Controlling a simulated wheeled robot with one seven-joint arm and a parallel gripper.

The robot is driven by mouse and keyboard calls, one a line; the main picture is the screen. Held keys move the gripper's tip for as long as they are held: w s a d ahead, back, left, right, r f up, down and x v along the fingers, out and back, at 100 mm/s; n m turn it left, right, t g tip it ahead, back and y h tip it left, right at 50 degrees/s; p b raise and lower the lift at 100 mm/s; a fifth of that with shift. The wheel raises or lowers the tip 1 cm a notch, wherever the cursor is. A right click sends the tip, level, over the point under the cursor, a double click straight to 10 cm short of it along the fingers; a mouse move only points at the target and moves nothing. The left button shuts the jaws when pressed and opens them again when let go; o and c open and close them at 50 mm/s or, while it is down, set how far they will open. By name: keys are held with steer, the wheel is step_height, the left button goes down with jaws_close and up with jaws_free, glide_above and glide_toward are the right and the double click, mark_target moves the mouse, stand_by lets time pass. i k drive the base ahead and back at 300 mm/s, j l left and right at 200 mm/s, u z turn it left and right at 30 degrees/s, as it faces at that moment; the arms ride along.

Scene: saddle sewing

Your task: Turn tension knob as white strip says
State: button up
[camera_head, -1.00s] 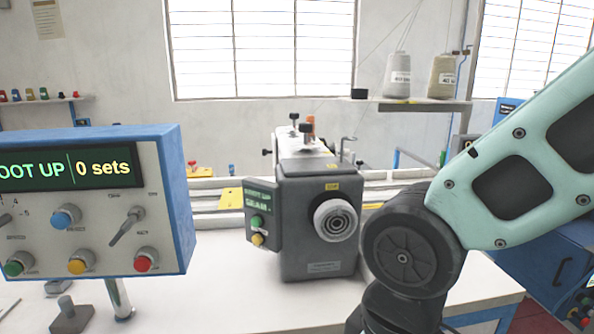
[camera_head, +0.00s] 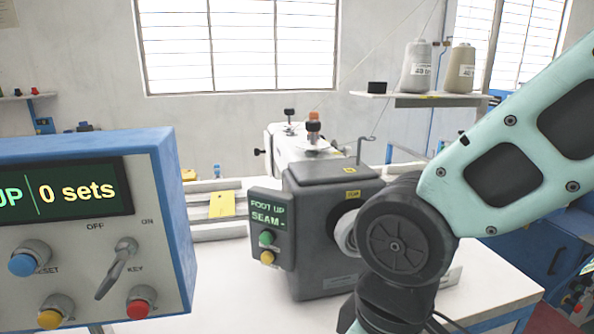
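A grey sewing machine (camera_head: 325,205) stands on the white table. On top are a black knob (camera_head: 289,113) and an orange-capped knob (camera_head: 314,127); I cannot tell which is the tension knob. My arm comes in from the right and covers most of the white handwheel (camera_head: 346,232). My gripper is below the frame, so its state is hidden.
A blue-edged control box (camera_head: 100,230) with a "0 sets" display, a toggle switch and coloured buttons fills the left front. A shelf (camera_head: 420,99) with two thread cones is behind. The white table (camera_head: 225,290) is clear between box and machine.

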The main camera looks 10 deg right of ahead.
mark_target(313, 126)
steer(key=j+u, duration=0.25)
steer(key=u, duration=0.15)
steer(key=i+j+u, duration=0.15)
steer(key=u, duration=0.2)
steer(key=i+j+u, duration=0.15)
steer(key=j+u, duration=0.25)
steer(key=i+j+u, duration=0.1)
steer(key=u, duration=0.25)
